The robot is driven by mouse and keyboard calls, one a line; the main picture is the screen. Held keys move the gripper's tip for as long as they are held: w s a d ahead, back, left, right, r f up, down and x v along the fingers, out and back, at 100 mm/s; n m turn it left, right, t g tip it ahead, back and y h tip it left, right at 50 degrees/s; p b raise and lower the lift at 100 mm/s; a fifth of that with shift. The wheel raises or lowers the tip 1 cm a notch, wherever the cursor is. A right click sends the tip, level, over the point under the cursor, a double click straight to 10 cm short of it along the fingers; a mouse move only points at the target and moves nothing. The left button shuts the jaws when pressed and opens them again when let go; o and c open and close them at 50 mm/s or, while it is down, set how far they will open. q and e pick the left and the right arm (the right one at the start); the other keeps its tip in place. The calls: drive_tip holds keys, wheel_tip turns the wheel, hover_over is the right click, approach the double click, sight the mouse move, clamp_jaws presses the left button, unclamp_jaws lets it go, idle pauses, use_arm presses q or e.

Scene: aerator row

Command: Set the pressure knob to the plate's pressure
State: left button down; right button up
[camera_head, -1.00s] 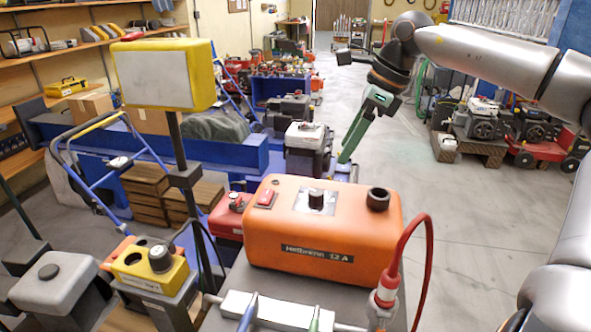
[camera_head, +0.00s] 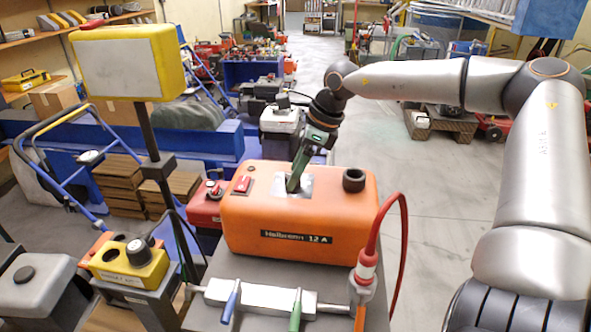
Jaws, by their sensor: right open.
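An orange machine (camera_head: 300,222) stands on a grey bench, with a dark label (camera_head: 297,237) reading roughly "Heilbronn 12 A". On its top is a silver dial plate (camera_head: 308,187); its dark knob is now hidden behind my right gripper. My right gripper (camera_head: 293,186), green and dark, points down at this plate and is open, with its fingertips at the knob's place. I cannot tell whether they touch the knob. A blank-looking pale panel (camera_head: 128,68) in a yellow frame stands on a post at the left; no writing on it is readable. My left gripper is not in view.
A red switch (camera_head: 243,184) and a black filler neck (camera_head: 354,180) flank the dial plate. A red hose (camera_head: 403,225) loops at the right. A pale manifold with a blue lever (camera_head: 230,303) and a green lever (camera_head: 296,312) is in front. A yellow box (camera_head: 128,270) with a black knob stands left.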

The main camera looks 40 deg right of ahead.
drive_tip(key=shift+f, duration=0.15)
clamp_jaws()
idle(0.6)
